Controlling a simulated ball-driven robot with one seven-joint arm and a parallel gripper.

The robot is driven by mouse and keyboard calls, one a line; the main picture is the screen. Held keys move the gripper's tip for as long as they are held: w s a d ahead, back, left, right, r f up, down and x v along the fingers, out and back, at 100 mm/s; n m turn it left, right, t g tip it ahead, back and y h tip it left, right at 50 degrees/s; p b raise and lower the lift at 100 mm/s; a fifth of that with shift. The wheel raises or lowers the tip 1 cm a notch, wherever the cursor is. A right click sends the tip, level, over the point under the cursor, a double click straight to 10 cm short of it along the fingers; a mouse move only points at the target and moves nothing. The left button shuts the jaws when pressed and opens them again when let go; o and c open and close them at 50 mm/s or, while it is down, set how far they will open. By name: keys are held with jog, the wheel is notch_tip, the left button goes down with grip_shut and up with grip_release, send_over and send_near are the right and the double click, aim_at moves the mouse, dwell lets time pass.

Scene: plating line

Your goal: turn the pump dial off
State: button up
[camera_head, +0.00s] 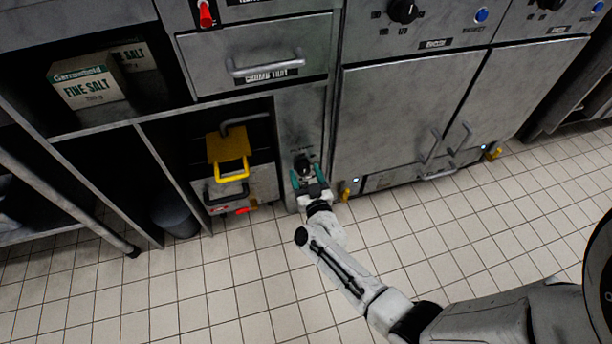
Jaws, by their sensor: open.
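A small black dial (302,164) sits low on a narrow grey panel (300,115), between the yellow-handled compartment and the wide cabinet. Its small label is not legible, and its pointer setting cannot be made out. My gripper (307,176) is open, with teal fingers, right in front of the dial. The fingers stand to either side of the dial's lower part. I cannot tell whether they touch it. My gripper hides the lower part of the panel.
A yellow handle (232,167) and a black drawer handle (227,194) project left of my gripper. A yellow lever (345,190) is close on its right. Larger black knobs (403,11) sit higher up. The tiled floor (420,230) is clear.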

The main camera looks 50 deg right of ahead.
jog(key=c, duration=1)
jog(key=shift+c, duration=0.2)
jog(key=shift+m, duration=0.3)
jog(key=m+b, duration=0.1)
jog(key=m, duration=0.3)
jog(key=shift+f, duration=0.1)
jog(key=m, duration=0.5)
jog(key=shift+s+d+b, duration=0.1)
jog(key=shift+d+b, duration=0.05)
jog(key=shift+b, duration=0.25)
jog(key=o, duration=1)
